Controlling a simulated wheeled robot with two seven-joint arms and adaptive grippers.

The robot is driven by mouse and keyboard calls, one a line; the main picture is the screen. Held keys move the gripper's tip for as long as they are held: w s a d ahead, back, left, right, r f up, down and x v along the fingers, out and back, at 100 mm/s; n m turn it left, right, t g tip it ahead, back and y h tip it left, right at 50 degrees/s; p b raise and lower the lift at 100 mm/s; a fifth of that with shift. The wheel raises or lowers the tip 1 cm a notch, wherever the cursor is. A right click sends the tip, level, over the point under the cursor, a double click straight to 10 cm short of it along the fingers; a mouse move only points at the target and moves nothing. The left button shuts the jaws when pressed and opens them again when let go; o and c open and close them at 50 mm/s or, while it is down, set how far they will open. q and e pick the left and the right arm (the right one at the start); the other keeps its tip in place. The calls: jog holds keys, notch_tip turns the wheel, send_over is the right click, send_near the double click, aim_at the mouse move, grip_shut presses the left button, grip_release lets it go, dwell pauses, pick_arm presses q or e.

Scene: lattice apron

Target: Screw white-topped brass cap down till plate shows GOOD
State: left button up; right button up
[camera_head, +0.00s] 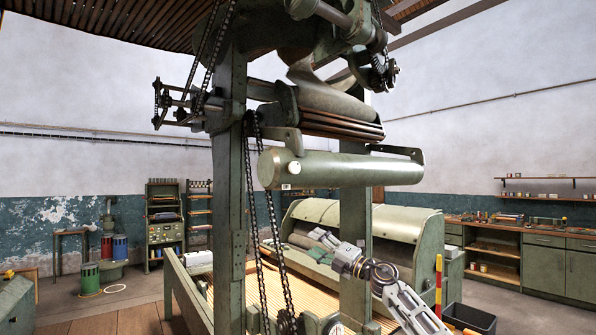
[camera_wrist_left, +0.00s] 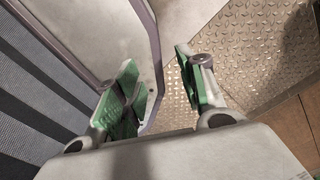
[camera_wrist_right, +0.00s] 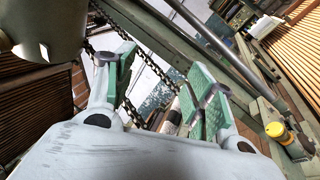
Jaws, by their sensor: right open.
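A small white-topped cap (camera_head: 294,168) sits on the near left end of the pale green roller cylinder (camera_head: 345,171). A tiny light plate (camera_head: 286,187) is just below it; its lettering is too small to read. In the right wrist view the cylinder end (camera_wrist_right: 42,22) is at the upper left, with the cap (camera_wrist_right: 43,51) near its lower edge. My right gripper (camera_head: 318,236) is open and empty, below the cylinder and apart from the cap; its spread fingers also show in the right wrist view (camera_wrist_right: 162,84). My left gripper (camera_wrist_left: 160,84) is open and empty, seen only in its wrist view.
A green post (camera_head: 229,200) and hanging chains (camera_head: 262,220) stand left of the cylinder. A second post (camera_head: 355,230) is close to my right arm. A curved green machine cover (camera_head: 400,222) is behind. In the left wrist view, metal tread plate (camera_wrist_left: 245,55) lies below.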

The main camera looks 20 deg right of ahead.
jog(key=s+a+r+n+g, duration=0.2)
jog(key=s+a+r+n, duration=0.1)
jog(key=s+r+n, duration=0.3)
jog(key=s+a+r+n+g, duration=0.1)
jog(key=s+a+r+n, duration=0.3)
jog(key=r, duration=0.5)
pick_arm(q)
jog(key=shift+s+d+r+p, duration=0.2)
jog(key=shift+d+r+p, duration=0.35)
jog(key=shift+r+p, duration=0.3)
pick_arm(e)
jog(key=n+t+h, duration=0.2)
jog(key=t+h, duration=0.1)
jog(key=h, duration=0.3)
send_near(296, 167)
jog(key=v, duration=0.4)
jog(key=shift+s+d+r, duration=0.15)
jog(key=shift+s+r, duration=0.15)
pick_arm(q)
jog(key=shift+r, duration=0.1)
pick_arm(e)
jog(key=p+x, duration=0.4)
jog(key=x, duration=0.7)
jog(key=shift+w+f, duration=0.1)
jog(key=shift+f, duration=0.05)
pick_arm(q)
jog(key=shift+r+p, duration=0.7)
jog(key=shift+r, duration=1.95)
pick_arm(e)
jog(key=shift+x, duration=1.3)
